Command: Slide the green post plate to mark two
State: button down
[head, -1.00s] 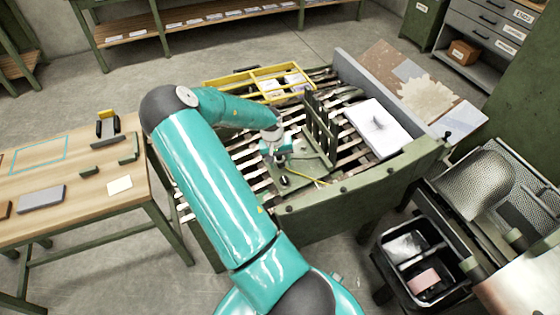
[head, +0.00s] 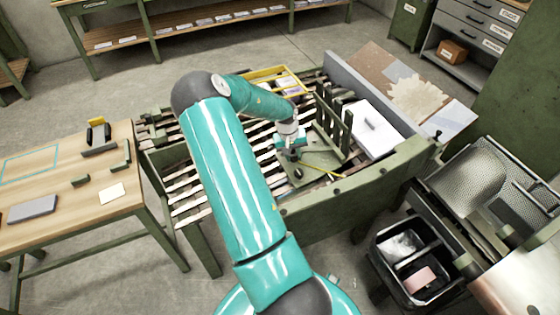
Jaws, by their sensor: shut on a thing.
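The green post plate (head: 318,160) lies flat on the slatted bench (head: 185,186). A row of upright green posts (head: 334,122) stands along its right side, close to the white block. A small dark knob (head: 298,174) is on its near part. My gripper (head: 294,154) points down over the plate's left part and is shut on the post plate. The fingertips are small and partly hidden, so the exact grip point is unclear. A yellow strip (head: 322,169) lies across the near part of the plate. I cannot make out mark two.
A white block (head: 370,128) lies right of the posts, beside a grey side rail (head: 372,92). A yellow frame (head: 262,76) sits behind, partly hidden by my arm. A green front wall (head: 350,195) borders the bench. Slats left of the plate are bare.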

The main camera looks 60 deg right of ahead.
aim_at(306, 155)
jog(key=d, duration=0.1)
jog(key=s+d, duration=0.1)
jog(key=s+d+r, duration=0.1)
jog(key=d, duration=0.1)
jog(key=shift+s+d, duration=0.1)
jog(key=shift+s, duration=0.15)
jog(key=shift+r, duration=0.1)
jog(key=c, duration=1.1)
grip_release()
jog(key=shift+d, duration=0.15)
jog(key=shift+c, duration=0.2)
jog(key=shift+a, duration=0.2)
jog(key=shift+w+r, duration=0.15)
jog(key=shift+r, duration=0.25)
notch_tip(306, 155, up, 13)
jog(key=w+a, duration=0.1)
jog(key=shift+w+a+f, duration=0.2)
jog(key=shift+w+a, duration=0.05)
